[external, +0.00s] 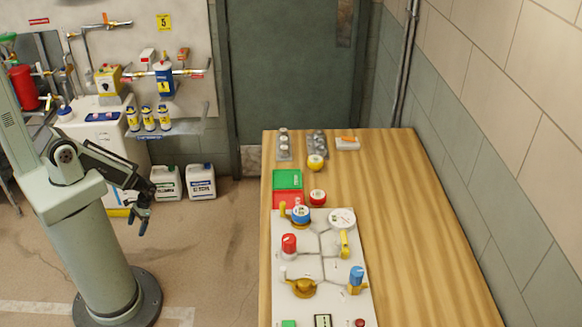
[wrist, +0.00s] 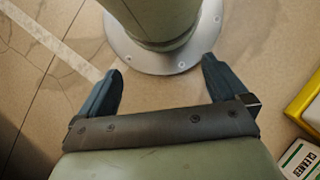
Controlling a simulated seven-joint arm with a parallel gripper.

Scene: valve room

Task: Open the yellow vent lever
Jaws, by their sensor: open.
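The yellow lever (external: 344,243) stands on the right side of the white valve panel (external: 325,265), just below a round white gauge (external: 342,218). I cannot tell from its size here whether it is the vent lever or how it is marked. The panel lies on the wooden table. My gripper (external: 139,220) hangs beside my base, well left of the table and apart from the panel. In the wrist view my gripper (wrist: 160,88) is open and empty, its two dark fingers apart over the floor and my base.
The panel also bears a red knob (external: 289,243), a blue knob (external: 356,278), a brass valve (external: 304,288) and a blue-topped gauge (external: 301,214). Green and red boxes (external: 287,181) sit behind it. The table's right side (external: 420,230) is clear. White jugs (external: 201,182) stand on the floor.

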